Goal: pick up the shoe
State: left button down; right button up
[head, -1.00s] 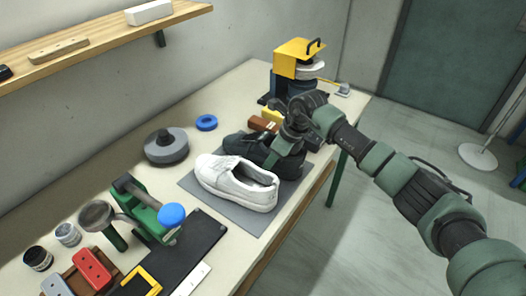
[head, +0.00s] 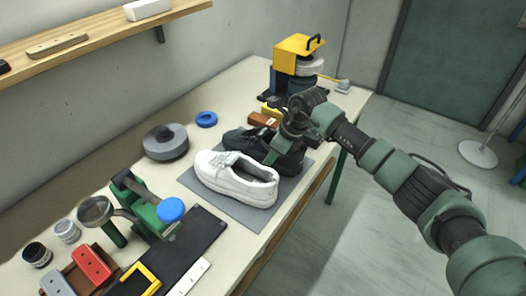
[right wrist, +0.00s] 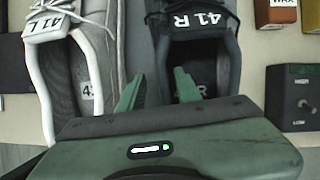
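A white shoe (head: 228,181) and a black shoe (head: 243,138) lie side by side on a grey mat (head: 247,216). In the right wrist view the white shoe (right wrist: 88,85) has a tongue marked 41 L and the black shoe (right wrist: 228,60) one marked 41 R. My right gripper (head: 275,157) is down at the black shoe's heel end. In the right wrist view its green fingers (right wrist: 158,90) stand apart, one in the gap between the shoes, the other over the black shoe's opening. The near shoe wall lies between them. Contact is unclear. My left gripper is out of view.
A green clamp-like tool (head: 150,213) stands at front left. A yellow-topped machine (head: 297,58) stands at the far end. A brown block (head: 263,120) sits behind the black shoe.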

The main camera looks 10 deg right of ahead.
grip_shut()
jog(key=shift+r, duration=0.1)
dwell(1.3)
